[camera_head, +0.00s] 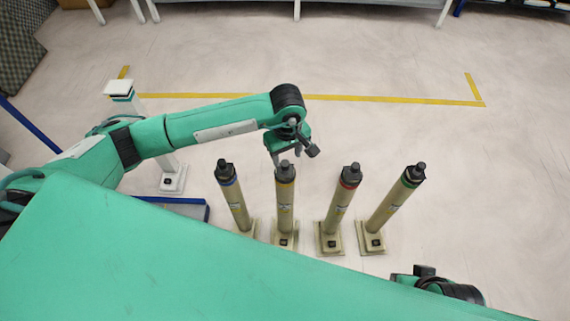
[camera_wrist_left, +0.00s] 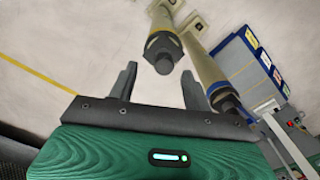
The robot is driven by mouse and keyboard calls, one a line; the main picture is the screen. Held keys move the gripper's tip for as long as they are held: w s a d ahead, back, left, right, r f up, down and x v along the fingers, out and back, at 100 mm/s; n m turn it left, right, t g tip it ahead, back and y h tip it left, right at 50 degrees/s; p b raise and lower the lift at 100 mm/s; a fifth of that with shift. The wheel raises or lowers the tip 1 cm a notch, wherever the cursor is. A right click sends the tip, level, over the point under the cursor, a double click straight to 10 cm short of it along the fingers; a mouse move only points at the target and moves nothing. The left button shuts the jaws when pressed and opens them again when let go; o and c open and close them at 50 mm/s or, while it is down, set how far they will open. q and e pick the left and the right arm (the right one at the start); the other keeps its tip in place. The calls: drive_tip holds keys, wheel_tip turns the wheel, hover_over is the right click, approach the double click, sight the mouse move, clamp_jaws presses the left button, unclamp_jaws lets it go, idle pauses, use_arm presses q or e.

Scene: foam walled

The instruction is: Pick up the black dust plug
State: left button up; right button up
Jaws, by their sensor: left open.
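Several tan posts stand in a row in the head view, each topped by a dark plug. The plug on the yellow-banded post (camera_head: 285,169) looks grey; it shows in the left wrist view (camera_wrist_left: 161,51) between the finger lines. The plug on the blue-banded post (camera_head: 224,170) looks black and shows in the left wrist view (camera_wrist_left: 226,102), near the right finger. The red-banded post's plug (camera_head: 351,174) and green-banded post's plug (camera_head: 415,173) look dark grey to black. My left gripper (camera_head: 284,154) is open and empty, just above and behind the yellow-banded post's plug. My right gripper is out of view.
A white post (camera_head: 122,90) stands at the left, behind my left arm. A blue-edged bin (camera_head: 185,208) lies left of the row. Yellow tape (camera_head: 390,99) marks the floor behind. The floor right of the posts is clear.

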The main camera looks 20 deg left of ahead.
sight(285, 163)
use_arm(q)
drive_tip(key=f, duration=0.4)
drive_tip(key=shift+s+a+f, duration=0.1)
drive_tip(key=shift+s+a, duration=0.1)
drive_tip(key=shift+c, duration=0.4)
drive_tip(key=c, duration=1)
